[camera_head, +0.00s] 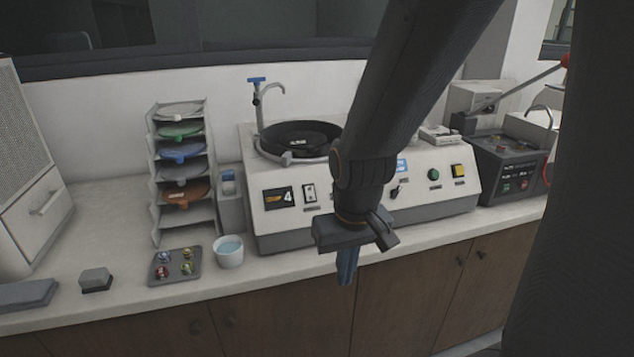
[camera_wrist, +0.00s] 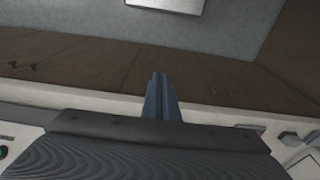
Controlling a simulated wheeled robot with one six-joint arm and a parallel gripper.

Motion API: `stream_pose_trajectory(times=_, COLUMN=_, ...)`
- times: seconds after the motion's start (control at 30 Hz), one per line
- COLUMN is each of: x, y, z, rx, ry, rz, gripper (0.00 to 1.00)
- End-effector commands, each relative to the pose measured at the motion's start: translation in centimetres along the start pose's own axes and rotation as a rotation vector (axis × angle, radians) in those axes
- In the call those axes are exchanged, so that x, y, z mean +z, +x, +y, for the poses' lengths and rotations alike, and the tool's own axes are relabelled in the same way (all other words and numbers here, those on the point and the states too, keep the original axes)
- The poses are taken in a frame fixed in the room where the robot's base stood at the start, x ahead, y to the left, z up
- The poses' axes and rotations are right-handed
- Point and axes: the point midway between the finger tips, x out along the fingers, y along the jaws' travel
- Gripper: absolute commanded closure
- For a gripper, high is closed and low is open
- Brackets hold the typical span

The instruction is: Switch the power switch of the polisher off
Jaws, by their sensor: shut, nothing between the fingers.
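The polisher (camera_head: 262,222) is a white machine with a sloped front panel, standing on the counter in the middle of the head view. Its black round bowl (camera_head: 297,137) and a tap are on top. On the panel are a small display with a 4, a white-framed black rocker switch (camera_head: 309,194), a green button (camera_head: 434,174) and a yellow button (camera_head: 459,170). My arm hides the panel's middle. My gripper (camera_head: 345,276) points down in front of the counter edge, below the panel, touching nothing. Its blue fingers (camera_wrist: 161,98) are closed and empty in the wrist view.
A rack of coloured discs (camera_head: 152,185), a tray of small samples (camera_head: 159,272) and a white cup of water (camera_head: 229,260) stand left of the polisher. A dark press (camera_head: 500,185) with a long lever stands right. Space before the cabinets is clear.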

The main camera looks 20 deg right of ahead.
Motion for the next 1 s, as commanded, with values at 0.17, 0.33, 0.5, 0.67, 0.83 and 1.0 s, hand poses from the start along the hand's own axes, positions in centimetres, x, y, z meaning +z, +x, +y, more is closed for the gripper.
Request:
stream_pose_trajectory(times=0.17, x=-1.5, y=-1.1, z=0.2, rx=0.006, ry=0.001, rz=0.049, gripper=1.00)
stream_pose_trajectory(times=0.33, x=-8.8, y=-6.5, z=1.0, rx=0.022, ry=0.007, rz=0.293, gripper=1.00)
stream_pose_trajectory(times=0.5, x=-14.9, y=-11.9, z=0.8, rx=0.011, ry=0.003, rz=0.512, gripper=1.00)
stream_pose_trajectory(times=0.67, x=-16.7, y=-13.5, z=0.4, rx=0.001, ry=-0.001, rz=0.581, gripper=1.00)
stream_pose_trajectory(times=0.83, x=-16.7, y=-13.3, z=0.4, rx=0.001, ry=-0.001, rz=0.580, gripper=1.00)
stream_pose_trajectory(times=1.0, x=-16.9, y=-13.0, z=0.4, rx=0.001, ry=-0.002, rz=0.579, gripper=1.00)
